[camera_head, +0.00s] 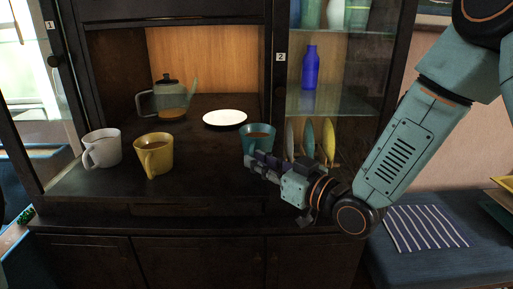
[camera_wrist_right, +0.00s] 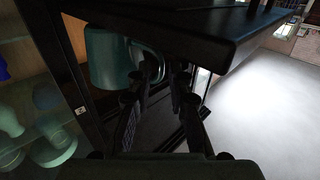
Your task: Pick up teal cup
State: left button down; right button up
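The teal cup (camera_head: 258,138) stands upright on the cabinet's dark shelf, right of the white plate, with dark contents. My right gripper (camera_head: 258,163) is directly in front of it and hides its lower part. In the right wrist view the cup (camera_wrist_right: 106,58) is at the upper left, with its handle close to the fingertips. The right gripper's fingers (camera_wrist_right: 165,72) are apart, with a gap between them; I cannot tell whether they touch the handle. My left gripper is not in view.
A yellow cup (camera_head: 153,155), a white cup (camera_head: 102,148), a teapot (camera_head: 171,99) and a white plate (camera_head: 224,118) share the shelf (camera_head: 205,170). Upright plates (camera_head: 328,140) and a blue bottle (camera_head: 309,68) stand in the right compartment, beside the dark cabinet post.

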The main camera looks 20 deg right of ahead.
jog(key=shift+x, duration=1.45)
jog(key=shift+s, duration=0.1)
grip_shut()
